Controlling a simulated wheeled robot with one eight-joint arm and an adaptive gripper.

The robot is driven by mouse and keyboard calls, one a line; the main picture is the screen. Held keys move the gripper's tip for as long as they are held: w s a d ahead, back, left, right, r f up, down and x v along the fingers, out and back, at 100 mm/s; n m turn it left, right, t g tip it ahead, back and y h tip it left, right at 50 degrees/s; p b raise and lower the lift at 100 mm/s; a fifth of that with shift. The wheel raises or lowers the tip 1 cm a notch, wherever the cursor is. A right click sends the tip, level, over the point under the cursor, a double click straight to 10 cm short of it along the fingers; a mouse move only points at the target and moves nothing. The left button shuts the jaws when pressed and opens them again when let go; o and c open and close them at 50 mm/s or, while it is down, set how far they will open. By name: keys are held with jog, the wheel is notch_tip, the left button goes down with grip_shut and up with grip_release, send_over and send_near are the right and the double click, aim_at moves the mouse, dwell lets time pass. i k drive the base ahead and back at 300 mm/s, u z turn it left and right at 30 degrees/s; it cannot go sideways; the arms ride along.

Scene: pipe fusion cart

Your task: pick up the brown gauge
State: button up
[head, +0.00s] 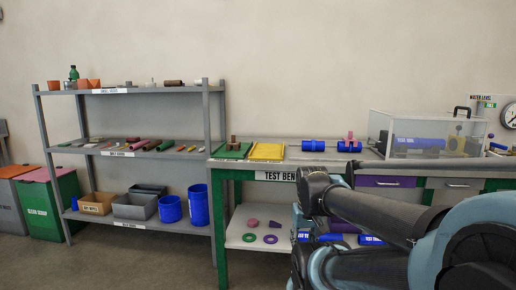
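A small brown upright piece (233,140) stands on a green mat (222,152) at the left end of the test bench; it may be the brown gauge, but it is too small to be sure. A brown cylinder (173,83) also lies on the top shelf of the grey rack. My arm fills the lower right and hides part of the bench front. My gripper does not show, so I cannot see whether it is open or holding anything.
The bench (345,155) also bears a yellow mat (267,152), blue cylinders (313,146) and a clear box (425,125). The grey rack (220,150) beside it holds small parts and bins. A round dial (510,115) is at the far right. Floor is clear before the rack.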

aim_at(236, 144)
jog(key=z, duration=0.7)
jog(key=k, duration=0.95)
jog(key=z, duration=0.65)
jog(key=i, duration=1.15)
jog(key=u, duration=1)
jog(key=i, duration=0.8)
jog(key=u, duration=0.95)
jog(key=i, duration=0.4)
jog(key=u, duration=0.25)
